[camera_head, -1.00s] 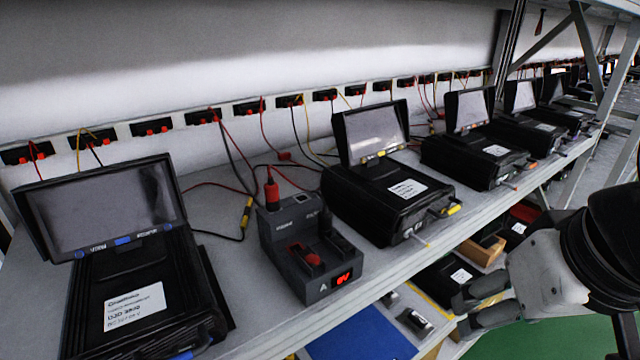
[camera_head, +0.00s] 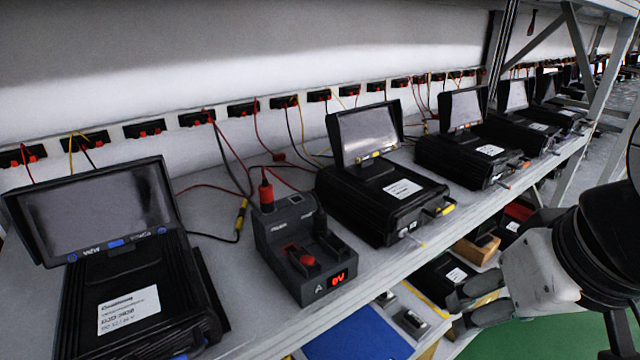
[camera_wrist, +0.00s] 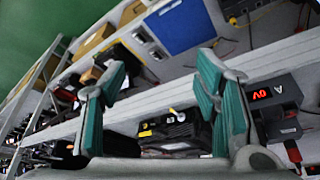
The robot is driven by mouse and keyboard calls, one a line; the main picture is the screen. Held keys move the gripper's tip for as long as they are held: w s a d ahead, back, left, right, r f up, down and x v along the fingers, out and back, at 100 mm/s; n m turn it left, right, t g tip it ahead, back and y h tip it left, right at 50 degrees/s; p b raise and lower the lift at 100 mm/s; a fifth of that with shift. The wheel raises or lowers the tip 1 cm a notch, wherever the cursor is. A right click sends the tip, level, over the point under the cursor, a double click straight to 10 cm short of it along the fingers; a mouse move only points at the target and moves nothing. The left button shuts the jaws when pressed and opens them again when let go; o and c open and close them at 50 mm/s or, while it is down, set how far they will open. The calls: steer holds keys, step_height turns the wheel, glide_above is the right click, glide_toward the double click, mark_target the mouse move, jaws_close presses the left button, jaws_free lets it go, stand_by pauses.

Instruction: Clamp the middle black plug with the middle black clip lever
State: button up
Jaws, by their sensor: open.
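The dark test unit (camera_head: 277,236) with a red display stands on the upper shelf at the centre of the head view. A red plug (camera_head: 266,192) stands upright at its back left. A red clip lever (camera_head: 301,256) sits at its front left. A dark upright piece (camera_head: 321,222) and a black lever (camera_head: 331,244) show on its right side; I cannot tell clearly whether the piece is the black plug. My gripper (camera_head: 482,302) is open and empty, right of the unit beyond the shelf edge. In the wrist view, its teal fingers (camera_wrist: 162,72) are apart and the unit (camera_wrist: 282,88) is at right.
Black monitor boxes stand left (camera_head: 150,285) and right (camera_head: 385,205) of the unit, with loose cables behind. The shelf's front edge (camera_head: 395,262) lies between unit and gripper. A lower shelf holds a blue mat (camera_head: 355,337) and a wooden block (camera_head: 477,249).

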stand_by(0.3)
jaws_close()
stand_by(1.2)
